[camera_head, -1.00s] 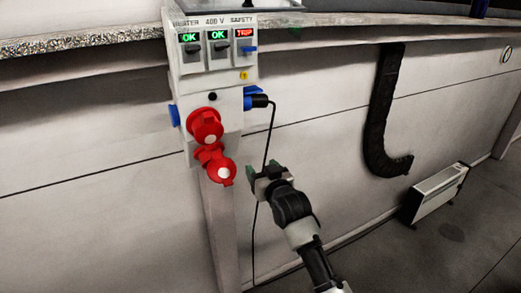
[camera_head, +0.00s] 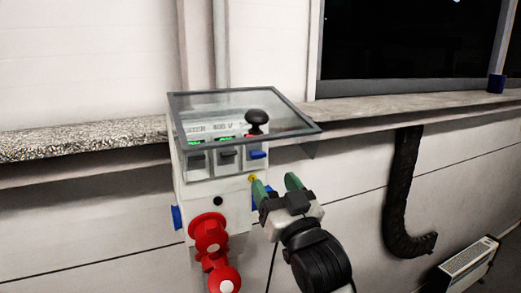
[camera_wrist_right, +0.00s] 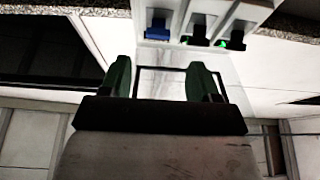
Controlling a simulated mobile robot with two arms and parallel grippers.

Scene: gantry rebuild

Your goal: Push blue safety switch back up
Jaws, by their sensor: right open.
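The blue safety switch (camera_head: 258,154) is at the right end of a row of switches on the light grey electrical box (camera_head: 212,188). It shows just below the front edge of a clear, dark-framed cover (camera_head: 240,94). In the right wrist view the blue switch (camera_wrist_right: 157,30) is at the top, beyond the fingers. My right gripper (camera_head: 277,184) is open and empty, with green fingertips pointing up, below and right of the blue switch and apart from it. My left gripper is not in view.
Two dark switches, one of them in the middle (camera_head: 227,153), sit left of the blue one. Red sockets (camera_head: 208,229) are below. A stone ledge (camera_head: 80,138) runs behind. A black duct (camera_head: 405,195) hangs at right.

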